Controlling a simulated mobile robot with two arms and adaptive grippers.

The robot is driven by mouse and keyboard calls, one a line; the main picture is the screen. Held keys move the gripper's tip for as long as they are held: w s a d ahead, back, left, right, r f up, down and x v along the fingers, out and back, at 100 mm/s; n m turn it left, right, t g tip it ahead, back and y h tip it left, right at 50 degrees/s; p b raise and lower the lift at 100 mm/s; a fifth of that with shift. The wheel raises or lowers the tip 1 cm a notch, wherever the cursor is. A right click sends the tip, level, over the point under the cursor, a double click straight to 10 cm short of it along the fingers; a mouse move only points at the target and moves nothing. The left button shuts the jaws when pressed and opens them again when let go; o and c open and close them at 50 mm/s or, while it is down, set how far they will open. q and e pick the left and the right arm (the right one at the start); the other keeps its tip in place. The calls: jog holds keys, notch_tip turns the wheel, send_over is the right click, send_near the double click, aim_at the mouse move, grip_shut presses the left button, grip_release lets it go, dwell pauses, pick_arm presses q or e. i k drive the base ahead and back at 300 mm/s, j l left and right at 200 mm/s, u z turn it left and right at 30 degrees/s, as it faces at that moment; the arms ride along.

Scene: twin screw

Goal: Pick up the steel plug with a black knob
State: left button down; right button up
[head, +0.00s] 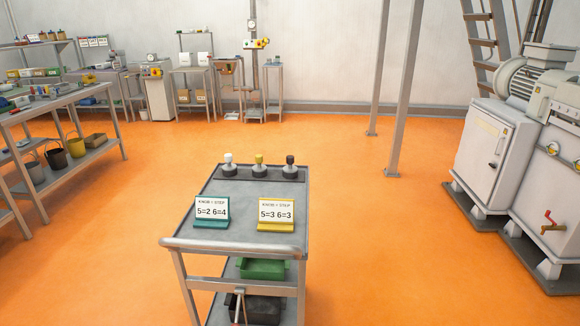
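Three plugs stand upright in a row in a dark holder (245,176) at the far end of a grey cart (236,203). The right plug (290,167) has a black knob on top. The middle plug (259,166) has a yellow knob and the left plug (229,166) a white one. The lower parts of the plugs sit in round dark bases. Neither of my grippers is in view.
A teal-footed sign (212,212) and a yellow-footed sign (276,214) stand on the cart. A green bin (263,268) is on its lower shelf. Workbenches (60,103) stand left, a large machine (497,150) right. Orange floor around the cart is clear.

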aim_at(289, 169)
jog(key=i+l, duration=0.6)
jog(key=i+l+u, duration=0.1)
jog(key=i+l, duration=0.5)
jog(key=l, duration=0.1)
